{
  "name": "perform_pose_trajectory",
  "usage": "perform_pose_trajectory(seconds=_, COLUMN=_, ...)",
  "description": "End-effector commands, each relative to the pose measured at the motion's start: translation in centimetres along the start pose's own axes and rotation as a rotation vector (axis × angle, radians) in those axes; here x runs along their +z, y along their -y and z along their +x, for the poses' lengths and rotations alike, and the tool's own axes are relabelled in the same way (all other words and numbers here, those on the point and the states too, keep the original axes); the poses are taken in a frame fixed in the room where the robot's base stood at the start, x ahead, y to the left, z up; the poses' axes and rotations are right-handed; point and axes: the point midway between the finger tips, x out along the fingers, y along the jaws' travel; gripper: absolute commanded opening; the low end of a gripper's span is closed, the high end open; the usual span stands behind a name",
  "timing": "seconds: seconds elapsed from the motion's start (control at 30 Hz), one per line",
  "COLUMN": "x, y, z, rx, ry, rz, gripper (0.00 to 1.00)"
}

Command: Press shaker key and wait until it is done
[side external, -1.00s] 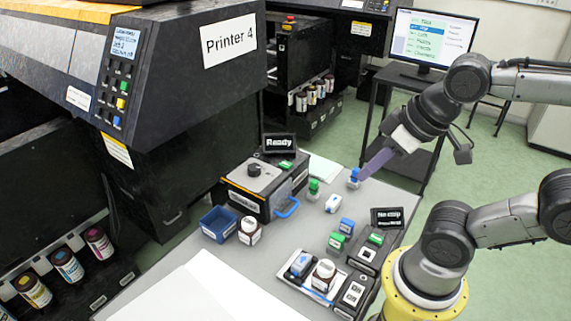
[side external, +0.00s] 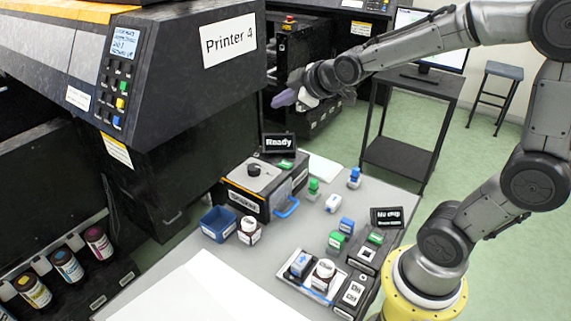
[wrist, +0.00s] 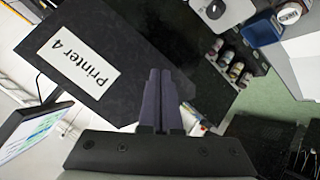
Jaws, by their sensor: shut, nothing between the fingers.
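The shaker is a dark box with a light top, black knob and blue handle (side external: 262,187), near the back of the grey table in the side view. A small display reading "Ready" (side external: 279,143) stands behind it. A green key (side external: 286,164) sits at the display's foot. My gripper (side external: 284,99) is shut and empty, high above and behind the shaker, clear of the key. Its purple fingers also show in the wrist view (wrist: 160,85), closed together. A light lid with a dark knob, likely the shaker's (wrist: 224,12), shows at the wrist view's top edge.
A second display reads "No chip" (side external: 387,217), with a green key (side external: 376,238). Printer 4 (side external: 180,80) is a large obstacle at left.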

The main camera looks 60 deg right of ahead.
Motion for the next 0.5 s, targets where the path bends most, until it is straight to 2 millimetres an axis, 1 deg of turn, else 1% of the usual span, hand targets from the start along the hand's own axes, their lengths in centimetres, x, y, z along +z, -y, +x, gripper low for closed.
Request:
perform_pose_trajectory(seconds=0.03, x=1.2, y=-0.4, z=2.3, rx=0.003, ry=0.026, rz=-0.010, gripper=0.00)
perform_pose_trajectory(seconds=0.1, x=2.7, y=-0.7, z=4.7, rx=0.005, ry=0.051, rz=-0.018, gripper=0.00)
perform_pose_trajectory(seconds=0.2, x=5.0, y=-0.7, z=7.1, rx=-0.006, ry=0.095, rz=-0.006, gripper=0.00)
perform_pose_trajectory(seconds=0.3, x=7.1, y=-0.2, z=8.4, rx=-0.025, ry=0.139, rz=0.010, gripper=0.00)
perform_pose_trajectory(seconds=0.4, x=8.5, y=0.1, z=9.1, rx=-0.037, ry=0.168, rz=0.022, gripper=0.00)
perform_pose_trajectory(seconds=0.5, x=9.1, y=0.1, z=9.2, rx=-0.040, ry=0.182, rz=0.030, gripper=0.00)
